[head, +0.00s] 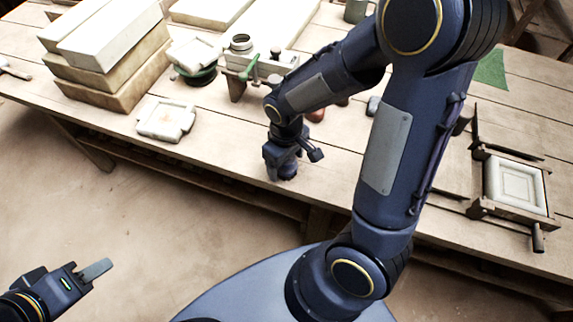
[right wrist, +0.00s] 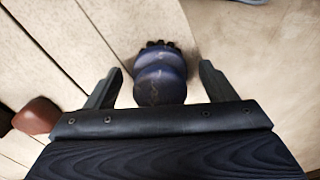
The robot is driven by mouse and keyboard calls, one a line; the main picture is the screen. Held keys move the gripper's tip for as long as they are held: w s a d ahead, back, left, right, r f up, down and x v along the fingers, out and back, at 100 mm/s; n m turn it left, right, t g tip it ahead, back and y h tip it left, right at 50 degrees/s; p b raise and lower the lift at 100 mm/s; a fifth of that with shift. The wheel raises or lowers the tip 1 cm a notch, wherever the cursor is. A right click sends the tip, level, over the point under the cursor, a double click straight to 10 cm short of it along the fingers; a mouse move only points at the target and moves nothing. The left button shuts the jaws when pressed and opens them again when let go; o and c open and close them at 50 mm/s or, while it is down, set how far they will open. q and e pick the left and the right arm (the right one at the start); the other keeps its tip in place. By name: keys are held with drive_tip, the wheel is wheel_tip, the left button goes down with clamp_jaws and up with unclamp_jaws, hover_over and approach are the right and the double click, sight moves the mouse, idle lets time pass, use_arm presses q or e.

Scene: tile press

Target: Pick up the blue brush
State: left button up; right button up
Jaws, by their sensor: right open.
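The blue brush (right wrist: 160,82) is a dark blue, rounded thing with a dark bristly end, seen in the right wrist view. It lies between the two fingers of my right gripper (right wrist: 160,70), with a gap on each side. The fingers are open. In the head view my right gripper (head: 299,156) is low over the table's front edge, and the brush there is mostly hidden or merges with the dark gripper. My left gripper (head: 95,270) is off the table at the lower left, seen side-on and apart from everything; its opening cannot be judged.
The wooden table (head: 225,170) has stacked blocks (head: 105,60) at the left and a pale tile (head: 166,120) nearby. A framed press (head: 516,187) stands at the right. A reddish-brown thing (right wrist: 37,116) lies left of my right gripper. My right arm hides the middle.

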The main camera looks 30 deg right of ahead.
drive_tip(key=c, duration=1.2)
drive_tip(key=shift+r, duration=0.6)
wheel_tip(320, 180, up, 2)
drive_tip(key=shift+a+r+p, duration=0.1)
drive_tip(key=shift+r+p, duration=0.15)
drive_tip(key=shift+p, duration=0.25)
drive_tip(key=s+a+r, duration=0.2)
drive_tip(key=a+r, duration=0.7)
drive_tip(key=a, duration=0.4)
drive_tip(key=shift+s+a+r+p, duration=0.15)
drive_tip(key=shift+s+a+p, duration=0.15)
drive_tip(key=shift+p, duration=0.1)
